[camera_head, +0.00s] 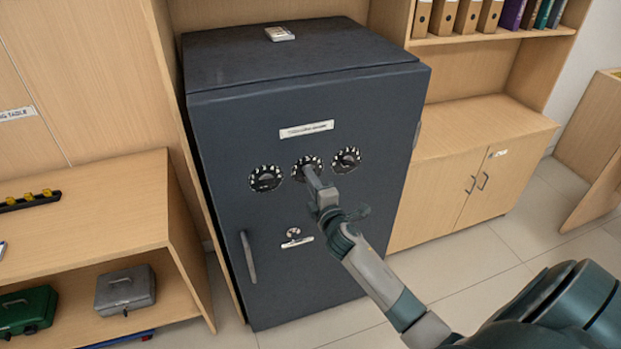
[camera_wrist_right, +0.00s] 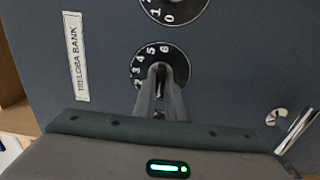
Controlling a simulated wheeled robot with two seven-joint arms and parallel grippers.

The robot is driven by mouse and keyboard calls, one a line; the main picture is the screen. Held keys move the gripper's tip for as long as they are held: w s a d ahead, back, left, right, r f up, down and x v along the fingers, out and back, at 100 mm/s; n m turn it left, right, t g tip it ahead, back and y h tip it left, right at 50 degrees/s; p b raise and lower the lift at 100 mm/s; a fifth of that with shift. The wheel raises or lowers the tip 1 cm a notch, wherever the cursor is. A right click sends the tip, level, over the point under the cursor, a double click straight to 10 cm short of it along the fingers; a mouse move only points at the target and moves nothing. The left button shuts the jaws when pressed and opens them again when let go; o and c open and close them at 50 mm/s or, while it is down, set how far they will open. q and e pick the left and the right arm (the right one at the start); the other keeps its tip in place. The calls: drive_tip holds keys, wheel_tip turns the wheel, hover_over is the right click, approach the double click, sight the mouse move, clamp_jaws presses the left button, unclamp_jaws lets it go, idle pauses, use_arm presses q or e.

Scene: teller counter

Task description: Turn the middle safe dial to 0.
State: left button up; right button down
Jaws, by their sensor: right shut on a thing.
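The dark safe (camera_head: 225,200) stands upright with three black dials in a row on its door. The middle dial (camera_head: 299,164) has white numbers round its rim. My right gripper (camera_head: 311,172) is at the middle dial, shut on its knob and covering the lower part of it. My left gripper is not in view.
The left dial (camera_head: 265,178) and right dial (camera_head: 346,160) sit close on either side. A door handle (camera_head: 248,256) and a small round fitting (camera_head: 293,232) are lower on the door. A wooden shelf (camera_head: 100,205) stands left, a cabinet (camera_head: 480,140) right.

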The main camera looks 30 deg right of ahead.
drive_tip(key=shift+f, duration=0.1)
idle(0.3)
drive_tip(key=c, duration=1.8)
unclamp_jaws()
drive_tip(key=shift+s, duration=0.1)
drive_tip(key=b+v, duration=0.4)
drive_tip(key=v, duration=1.3)
drive_tip(key=shift+a, duration=0.15)
